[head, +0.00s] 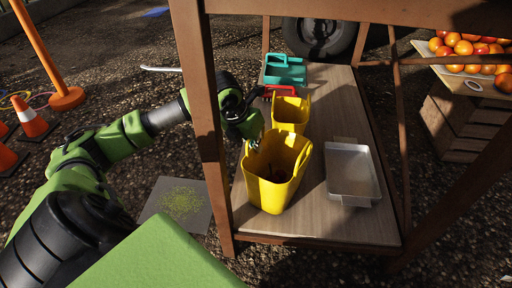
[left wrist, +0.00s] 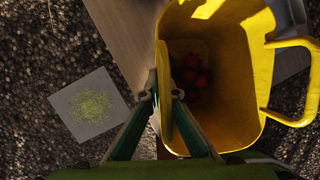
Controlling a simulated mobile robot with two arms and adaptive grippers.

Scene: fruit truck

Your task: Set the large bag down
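The large yellow bag (head: 262,190) is upright at the near left part of the wooden shelf (head: 310,217). I cannot tell whether its base touches the shelf. In the left wrist view the bag (left wrist: 228,45) is open at the top, with a side handle at the right and a few red round fruits (left wrist: 195,76) inside. My left gripper (head: 248,142) is at the bag's rear left rim. In the left wrist view its fingers (left wrist: 163,97) straddle the bag's wall, one inside and one outside, closed on it. My right gripper is not in view.
A smaller yellow container (head: 291,110), a red-handled item (head: 281,90) and a teal basket (head: 285,70) stand behind the bag. A metal tray (head: 352,172) lies to its right. A brown post (head: 201,110) rises at the shelf's left. A speckled grey square (head: 180,204) lies on the ground.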

